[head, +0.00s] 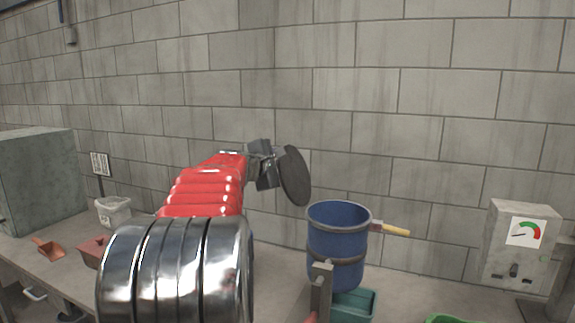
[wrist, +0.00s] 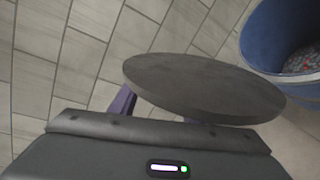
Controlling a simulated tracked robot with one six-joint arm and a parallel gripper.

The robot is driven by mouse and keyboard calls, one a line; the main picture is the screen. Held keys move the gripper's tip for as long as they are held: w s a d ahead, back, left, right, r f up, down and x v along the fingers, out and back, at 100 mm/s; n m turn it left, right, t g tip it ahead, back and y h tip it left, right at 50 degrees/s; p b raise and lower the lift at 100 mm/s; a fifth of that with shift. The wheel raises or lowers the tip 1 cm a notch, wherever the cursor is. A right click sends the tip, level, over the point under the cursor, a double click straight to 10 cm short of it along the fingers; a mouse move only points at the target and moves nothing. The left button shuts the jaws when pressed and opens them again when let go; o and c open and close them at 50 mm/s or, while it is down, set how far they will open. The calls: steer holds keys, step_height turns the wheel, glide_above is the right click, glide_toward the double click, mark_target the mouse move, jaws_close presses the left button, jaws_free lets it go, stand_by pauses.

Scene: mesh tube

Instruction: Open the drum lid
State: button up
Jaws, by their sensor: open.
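The blue drum (head: 337,250) stands upright on the bench in the head view. Its top is open, and its rim and inside also show in the wrist view (wrist: 262,45), with small mixed bits at the bottom. A dark round disc (head: 295,176), which looks like the lid, is off the drum, raised above and left of it. The disc (wrist: 200,88) lies across the front of my gripper (wrist: 158,110). My gripper (head: 263,165) is open, with purple fingers apart. The disc hides the fingertips, so I cannot tell how the two touch.
A yellow handle (head: 395,230) sticks out right of the drum's rim. A grey gauge box (head: 510,262) stands at right. A white bucket (head: 113,213) and an orange scoop (head: 48,248) are at left. A block wall is behind.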

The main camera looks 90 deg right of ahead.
steer(key=v, duration=1.1)
steer(key=shift+a, duration=0.4)
steer(key=shift+w, duration=0.15)
steer(key=w+a+f+t+y, duration=0.1)
steer(key=w+a+f+t, duration=0.25)
steer(key=w+a, duration=0.4)
steer(key=w+a+f+t+y, duration=0.15)
steer(key=w+a+f, duration=0.25)
steer(key=w, duration=0.6)
steer(key=w+a+f+t+y, duration=0.1)
steer(key=w+a+f+t, duration=0.2)
steer(key=w+a, duration=0.35)
steer(key=w+a+f+t+y, duration=0.2)
steer(key=w+a+f, duration=0.15)
steer(key=a, duration=0.55)
steer(key=w+a+f+t+y, duration=0.1)
steer(key=w+a+f+y, duration=0.15)
steer(key=a, duration=0.65)
steer(key=w+a+f+t+y, duration=0.1)
steer(key=a+f, duration=0.2)
steer(key=a, duration=0.6)
steer(key=s+a+f+y, duration=0.2)
steer(key=s+a+f, duration=0.1)
steer(key=a, duration=0.6)
steer(key=s+a+f+y, duration=0.3)
steer(key=s+a+f, duration=0.1)
steer(key=a, duration=0.5)
